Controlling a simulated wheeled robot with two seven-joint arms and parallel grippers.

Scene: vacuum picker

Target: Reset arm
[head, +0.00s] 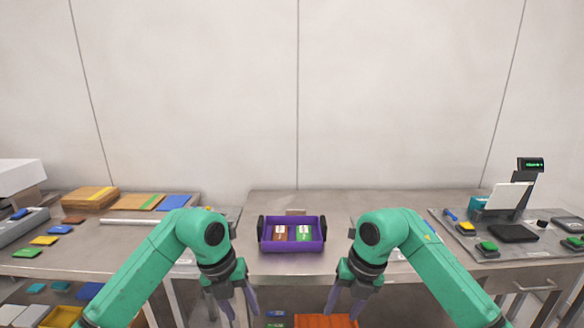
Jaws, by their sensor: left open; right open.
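My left gripper (240,305) is at the lower middle left, pointing down in front of the table's front edge. Its fingers are apart and nothing is between them. My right gripper (345,302) is at the lower middle right, also pointing down, open and empty. Both arms are green and come in from the lower corners. The two grippers are level with each other, one to each side of a purple bin (291,247) on the table, and touch nothing that I can see.
The bin holds a brown packet (280,234) and a green packet (303,234). Boxes and coloured packets lie on the left table (85,262). A tray with a scale (513,233) and several buttons stands right. An orange crate (318,321) is below.

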